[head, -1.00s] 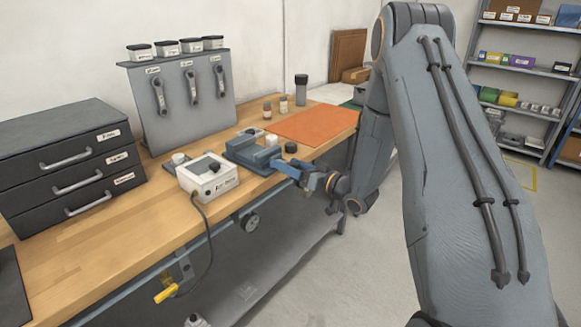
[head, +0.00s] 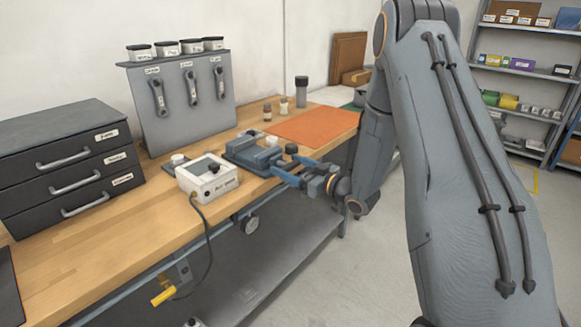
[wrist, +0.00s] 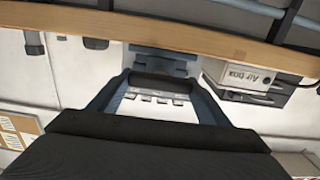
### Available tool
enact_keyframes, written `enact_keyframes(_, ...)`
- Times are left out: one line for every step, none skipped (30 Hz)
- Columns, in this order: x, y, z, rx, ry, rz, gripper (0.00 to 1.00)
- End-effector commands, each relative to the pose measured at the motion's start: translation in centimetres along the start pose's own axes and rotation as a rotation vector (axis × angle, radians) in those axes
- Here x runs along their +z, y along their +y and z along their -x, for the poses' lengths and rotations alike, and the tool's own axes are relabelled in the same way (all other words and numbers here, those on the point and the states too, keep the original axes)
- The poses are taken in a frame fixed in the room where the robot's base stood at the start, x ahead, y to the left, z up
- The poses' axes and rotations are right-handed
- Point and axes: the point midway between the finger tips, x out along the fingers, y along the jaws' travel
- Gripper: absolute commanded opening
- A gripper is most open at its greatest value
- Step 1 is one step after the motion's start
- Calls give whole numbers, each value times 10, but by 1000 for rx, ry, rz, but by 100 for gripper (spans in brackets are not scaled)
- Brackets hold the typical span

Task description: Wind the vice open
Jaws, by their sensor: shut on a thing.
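The blue vice (head: 250,152) sits at the front edge of the wooden bench, left of my gripper in the head view. My gripper (head: 284,164) reaches in from the right at the vice's front end. In the wrist view its two blue-grey fingers (wrist: 165,80) stand on either side of a dark rounded bar (wrist: 165,84), which looks like the vice handle. The gripper is shut on it. The head view is too small to show the handle or the jaw gap clearly. A black knob (head: 291,148) shows just beyond the fingers.
The white air box (head: 208,178) stands close left of the vice, its cable hanging over the bench edge. A tool stand (head: 185,95) and dark drawers (head: 70,165) are further left. Floor right is clear.

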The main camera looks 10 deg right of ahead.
Motion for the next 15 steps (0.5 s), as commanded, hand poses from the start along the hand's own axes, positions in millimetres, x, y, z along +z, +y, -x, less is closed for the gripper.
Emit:
enact_keyframes(-2, 2, -1, 3, 2, 5, 48)
enact_keyframes(-2, 2, -1, 3, 2, 5, 48)
enact_keyframes(-2, 2, -1, 3, 2, 5, 48)
enact_keyframes(-2, 2, -1, 3, 2, 5, 48)
enact_keyframes(-2, 2, -1, 3, 2, 5, 48)
enact_keyframes(-2, 2, -1, 3, 2, 4, 77)
enact_keyframes(-1, 2, -1, 3, 2, 4, 82)
enact_keyframes(-1, 2, 0, 3, 2, 3, 87)
enact_keyframes(-1, 2, 0, 2, 2, 3, 89)
enact_keyframes(-1, 1, 0, 2, 2, 3, 89)
enact_keyframes(-1, 1, 0, 2, 2, 2, 89)
enact_keyframes(-1, 1, 0, 1, 1, 2, 89)
enact_keyframes(-1, 1, 0, 1, 1, 2, 89)
enact_keyframes(-1, 1, 0, 1, 1, 2, 89)
enact_keyframes(0, 0, 0, 1, 1, 1, 89)
